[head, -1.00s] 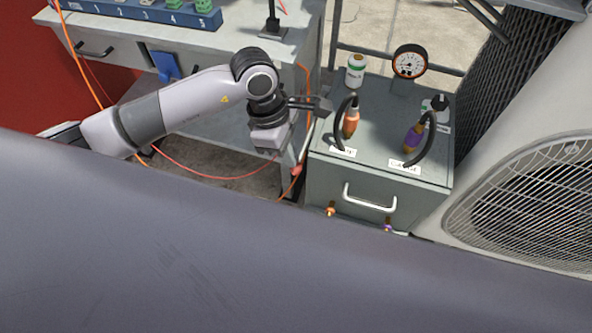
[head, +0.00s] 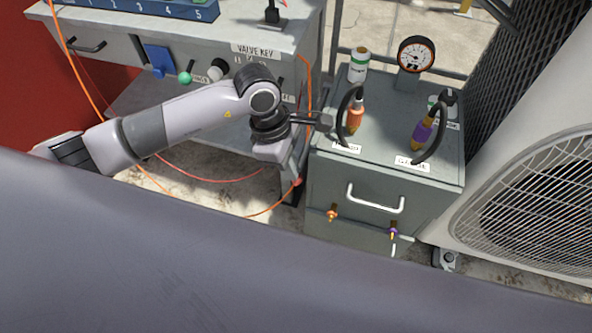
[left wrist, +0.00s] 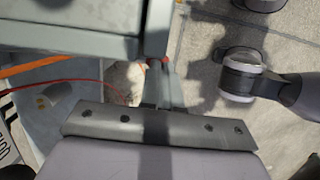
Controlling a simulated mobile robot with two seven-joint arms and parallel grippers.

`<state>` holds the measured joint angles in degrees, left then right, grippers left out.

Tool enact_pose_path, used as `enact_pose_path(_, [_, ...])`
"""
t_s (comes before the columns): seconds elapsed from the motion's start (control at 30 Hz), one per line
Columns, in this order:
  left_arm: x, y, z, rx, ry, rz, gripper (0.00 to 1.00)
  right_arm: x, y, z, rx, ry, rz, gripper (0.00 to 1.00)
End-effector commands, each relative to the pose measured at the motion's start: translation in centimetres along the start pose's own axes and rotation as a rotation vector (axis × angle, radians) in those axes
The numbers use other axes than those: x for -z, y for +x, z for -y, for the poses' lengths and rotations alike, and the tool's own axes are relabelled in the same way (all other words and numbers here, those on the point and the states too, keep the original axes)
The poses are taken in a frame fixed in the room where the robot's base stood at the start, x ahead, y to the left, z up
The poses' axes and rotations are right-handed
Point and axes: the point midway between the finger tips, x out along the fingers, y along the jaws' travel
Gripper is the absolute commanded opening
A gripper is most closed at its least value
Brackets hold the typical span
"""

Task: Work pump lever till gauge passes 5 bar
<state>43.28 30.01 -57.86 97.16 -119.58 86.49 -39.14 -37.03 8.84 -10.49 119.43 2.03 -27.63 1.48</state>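A round dial gauge (head: 416,54) with a white face and black rim stands at the back of a grey-green cabinet (head: 340,180). Its needle is too small to read. No pump lever can be made out for certain. My left gripper (head: 324,122) is beside the cabinet's top left edge, just left of a black hose with an orange fitting (head: 355,116); I cannot tell whether it touches anything. Its finger opening is not clear in either view. A second black hose with a purple fitting (head: 421,131) is farther right. My right gripper is not in view.
A workbench (head: 120,42) with a numbered blue rack (head: 150,8) and a "VALVE KEY" label stands left. An orange cable hangs between bench and cabinet. A large fan unit (head: 530,190) closes the right side. A white bottle (head: 358,66) stands on the cabinet.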

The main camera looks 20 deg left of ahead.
Motion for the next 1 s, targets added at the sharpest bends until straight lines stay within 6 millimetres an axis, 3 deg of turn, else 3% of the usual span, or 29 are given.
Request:
enact_pose_path(0.4, [0.2,0.2,0.1,0.005,0.0,-0.003,0.0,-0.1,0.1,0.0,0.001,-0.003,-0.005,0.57])
enact_pose_path(0.7, [2.8,-1.5,0.1,0.003,-0.002,-0.004,0.0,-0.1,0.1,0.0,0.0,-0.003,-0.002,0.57])
enact_pose_path(1.0, [2.8,-1.5,0.1,0.002,0.0,-0.002,0.0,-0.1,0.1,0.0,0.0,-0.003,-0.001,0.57])
